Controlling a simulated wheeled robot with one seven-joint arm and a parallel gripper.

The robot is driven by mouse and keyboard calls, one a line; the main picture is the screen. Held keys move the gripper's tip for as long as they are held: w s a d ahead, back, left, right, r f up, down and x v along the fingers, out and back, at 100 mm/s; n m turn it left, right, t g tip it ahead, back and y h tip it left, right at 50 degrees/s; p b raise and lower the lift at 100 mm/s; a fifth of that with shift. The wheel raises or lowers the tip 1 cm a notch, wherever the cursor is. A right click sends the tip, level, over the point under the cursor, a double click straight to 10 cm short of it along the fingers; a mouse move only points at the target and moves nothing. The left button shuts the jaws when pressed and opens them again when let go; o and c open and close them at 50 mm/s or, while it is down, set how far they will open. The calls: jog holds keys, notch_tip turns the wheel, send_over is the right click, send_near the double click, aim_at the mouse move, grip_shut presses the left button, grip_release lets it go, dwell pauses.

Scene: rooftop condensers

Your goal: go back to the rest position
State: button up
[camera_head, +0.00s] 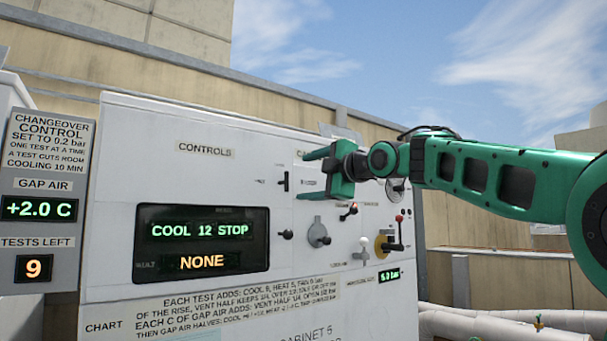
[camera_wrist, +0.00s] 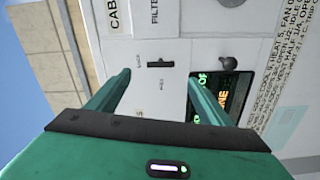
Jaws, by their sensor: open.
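My gripper (camera_head: 308,174) is green and open, with nothing between its fingers. It is raised in front of the upper part of the white control cabinet (camera_head: 120,160), pointing left. In the wrist view the two open fingers (camera_wrist: 158,80) frame a small black slide switch (camera_wrist: 160,64), which also shows in the head view (camera_head: 284,181) just left of the fingertips. Whether the fingers touch the panel cannot be told. The gripper and arm hide part of the panel's upper right.
A display (camera_head: 203,244) reads "COOL 12 STOP" and "NONE". A left-hand sign (camera_head: 40,210) shows +2.0 C and 9. Pipes (camera_head: 470,325) run lower right.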

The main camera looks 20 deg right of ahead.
jog(key=shift+s+d, duration=0.1)
jog(key=shift+s, duration=0.2)
jog(key=s+d+f+m+g+h, duration=0.25)
jog(key=s+d+f+m, duration=0.2)
jog(key=f, duration=0.65)
jog(key=s+d+f+m+g+h, duration=0.25)
jog(key=d+f+m, duration=0.25)
jog(key=f, duration=0.6)
jog(key=s+d+f+m+g+h, duration=0.1)
jog(key=s+d+f+m+g, duration=0.3)
jog(key=f, duration=0.7)
jog(key=s+f+m+g, duration=0.8)
jog(key=s+f+m, duration=0.4)
jog(key=s+f, duration=1.2)
jog(key=s, duration=0.4)
jog(key=shift+s+f+y, duration=0.3)
jog(key=shift+s, duration=0.05)
jog(key=shift+d+m, duration=0.1)
jog(key=shift+m, duration=0.15)
